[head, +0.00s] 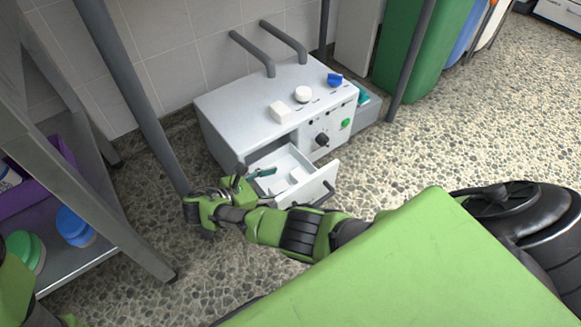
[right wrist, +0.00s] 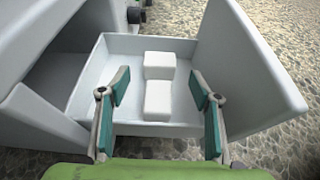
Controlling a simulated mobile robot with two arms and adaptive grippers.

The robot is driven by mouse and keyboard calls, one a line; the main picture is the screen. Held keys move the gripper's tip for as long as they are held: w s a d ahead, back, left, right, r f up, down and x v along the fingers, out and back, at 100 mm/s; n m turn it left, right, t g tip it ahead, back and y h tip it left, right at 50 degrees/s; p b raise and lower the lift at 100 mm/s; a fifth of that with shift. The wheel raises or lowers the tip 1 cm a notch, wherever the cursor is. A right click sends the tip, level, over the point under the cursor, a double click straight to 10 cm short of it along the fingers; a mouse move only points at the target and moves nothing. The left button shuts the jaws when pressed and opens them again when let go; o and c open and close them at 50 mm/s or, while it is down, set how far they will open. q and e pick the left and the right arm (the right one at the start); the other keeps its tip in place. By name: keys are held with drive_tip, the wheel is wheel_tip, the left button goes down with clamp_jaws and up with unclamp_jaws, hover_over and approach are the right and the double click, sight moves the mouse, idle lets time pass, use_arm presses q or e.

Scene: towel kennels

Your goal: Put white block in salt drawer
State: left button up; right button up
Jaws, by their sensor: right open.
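The salt drawer (head: 327,179) is pulled out of the front of the grey-white machine. Two white blocks lie in it, one behind the other in the right wrist view: the nearer block (right wrist: 158,99) and the farther block (right wrist: 159,65). Another white block (head: 281,111) sits on the machine's top. My right gripper (head: 255,176) is over the drawer's near-left side. In the right wrist view, its teal fingers (right wrist: 160,84) are spread apart, with the nearer block seen between them and no block gripped. My left gripper is not in view.
On the machine's top (head: 240,105) stand a white round piece (head: 302,94) and a blue piece (head: 335,80). A dark knob (head: 322,139) and green button (head: 345,123) are on its front.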

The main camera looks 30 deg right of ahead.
drive_tip(key=v, duration=0.5)
drive_tip(key=shift+p, duration=0.35)
drive_tip(key=shift+r, duration=0.1)
